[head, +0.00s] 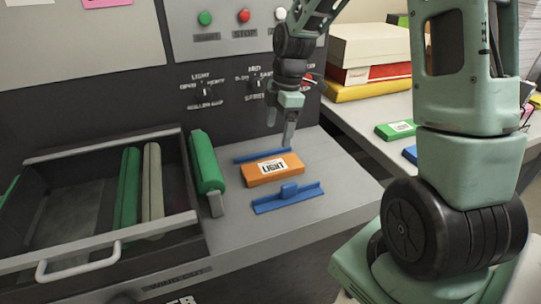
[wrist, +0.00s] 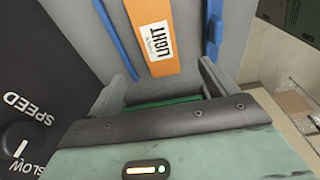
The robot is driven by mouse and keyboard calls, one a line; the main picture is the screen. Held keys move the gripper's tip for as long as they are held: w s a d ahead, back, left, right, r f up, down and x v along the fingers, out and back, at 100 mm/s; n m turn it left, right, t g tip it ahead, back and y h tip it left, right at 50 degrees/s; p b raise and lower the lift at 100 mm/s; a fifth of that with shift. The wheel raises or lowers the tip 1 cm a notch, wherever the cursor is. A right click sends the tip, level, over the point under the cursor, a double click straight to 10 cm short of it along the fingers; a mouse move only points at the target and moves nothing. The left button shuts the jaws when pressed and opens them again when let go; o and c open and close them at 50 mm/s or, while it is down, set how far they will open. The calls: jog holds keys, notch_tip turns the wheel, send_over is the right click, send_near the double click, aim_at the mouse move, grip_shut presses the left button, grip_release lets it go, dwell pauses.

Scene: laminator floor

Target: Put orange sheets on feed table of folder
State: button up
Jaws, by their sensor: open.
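The orange sheets (head: 272,171), a flat stack with a white LIGHT label, lie on the grey feed table (head: 335,190) between two blue guides. They also show in the wrist view (wrist: 152,58), ahead of the fingers. My gripper (head: 281,139) is open and empty, just above and behind the stack, apart from it. In the wrist view my gripper (wrist: 162,84) has its fingers spread. A green strip shows between them; I cannot tell what it is.
The front blue guide (head: 287,198) and back blue guide (head: 262,154) flank the stack. A green roller (head: 206,162) stands left, beside an open drawer (head: 75,258) with rolls. The control panel rises behind. A side table at right holds a green pack (head: 396,130) and stacked boxes.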

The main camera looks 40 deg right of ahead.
jog(key=s+a+r+m, duration=0.1)
jog(key=s+a, duration=0.3)
jog(key=a, duration=0.5)
jog(key=s+a+r+m, duration=0.2)
jog(key=s+a, duration=0.3)
jog(key=a, duration=0.3)
jog(key=s+a+m, duration=0.2)
jog(key=s+a, duration=0.2)
jog(key=s, duration=0.3)
jog(key=s+a+m+h, duration=0.1)
jog(key=s+a+m, duration=0.1)
jog(key=s+a, duration=0.2)
jog(key=s, duration=0.3)
jog(key=shift+s+a, duration=0.2)
jog(key=shift+s, duration=0.15)
